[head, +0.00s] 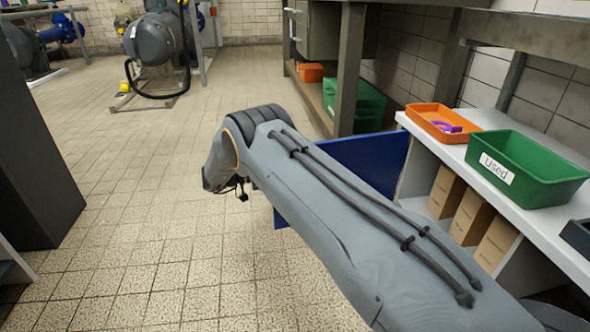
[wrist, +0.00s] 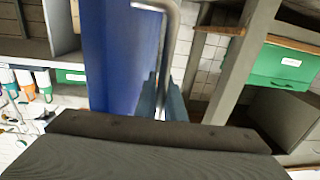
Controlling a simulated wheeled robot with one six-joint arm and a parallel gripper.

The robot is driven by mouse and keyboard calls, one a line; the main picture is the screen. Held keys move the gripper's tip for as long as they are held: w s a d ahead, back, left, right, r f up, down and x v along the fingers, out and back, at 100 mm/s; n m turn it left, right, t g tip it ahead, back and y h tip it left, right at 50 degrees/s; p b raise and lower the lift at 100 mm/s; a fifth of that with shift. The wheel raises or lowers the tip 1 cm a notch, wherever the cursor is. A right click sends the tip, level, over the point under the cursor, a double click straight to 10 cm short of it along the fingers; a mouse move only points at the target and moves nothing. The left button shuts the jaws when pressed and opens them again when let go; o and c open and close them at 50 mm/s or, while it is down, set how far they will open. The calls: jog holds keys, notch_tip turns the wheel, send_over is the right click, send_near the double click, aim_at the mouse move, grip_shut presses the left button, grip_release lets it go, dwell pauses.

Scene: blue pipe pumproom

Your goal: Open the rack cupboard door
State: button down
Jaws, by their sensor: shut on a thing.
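The blue rack cupboard door (head: 362,160) stands swung out from the white rack (head: 405,122), with the rack's inside visible. My arm crosses in front of the door and hides much of it in the head view. In the wrist view the door (wrist: 120,60) is a tall blue panel left of centre. Its grey bar handle (wrist: 172,22) runs down between my fingers. My gripper (wrist: 160,102) is shut on the handle. The fingertips are hidden behind my arm in the head view.
An orange tray (head: 436,118) and a green "Used" bin (head: 520,165) stand on the rack top. Cardboard boxes (head: 468,215) sit inside. A workbench post (head: 350,70) and a green crate (head: 365,105) are beyond the door.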

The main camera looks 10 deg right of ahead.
jog(key=shift+d, duration=0.3)
jog(key=c, duration=2.3)
grip_release()
jog(key=shift+o, duration=0.9)
jog(key=shift+d, duration=0.2)
jog(key=a+p, duration=0.1)
jog(key=a, duration=0.7)
jog(key=shift+s+p, duration=0.3)
jog(key=shift+s, duration=0.05)
